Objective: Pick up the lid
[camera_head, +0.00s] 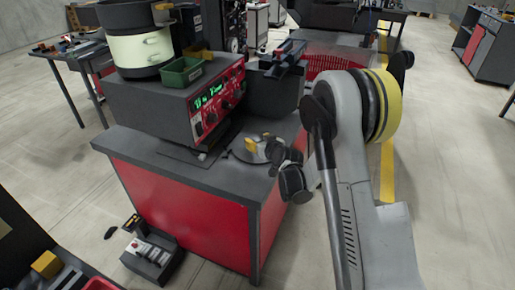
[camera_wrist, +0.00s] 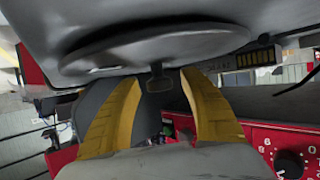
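The lid looks like a wide, flat grey disc (camera_head: 243,154) on the dark table top, in front of the control box. In the wrist view the grey disc (camera_wrist: 160,35) spans the upper part, with a small dark knob (camera_wrist: 159,84) at its edge. My gripper (camera_head: 257,143) is at the disc, with a yellow finger over it. In the wrist view my gripper (camera_wrist: 160,82) has its two yellow fingers apart, with the knob showing in the gap between their tips. I cannot tell whether the fingers touch it.
A control box (camera_head: 158,107) with a red panel (camera_head: 217,102) stands beside the disc. The red cabinet (camera_head: 185,210) is below.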

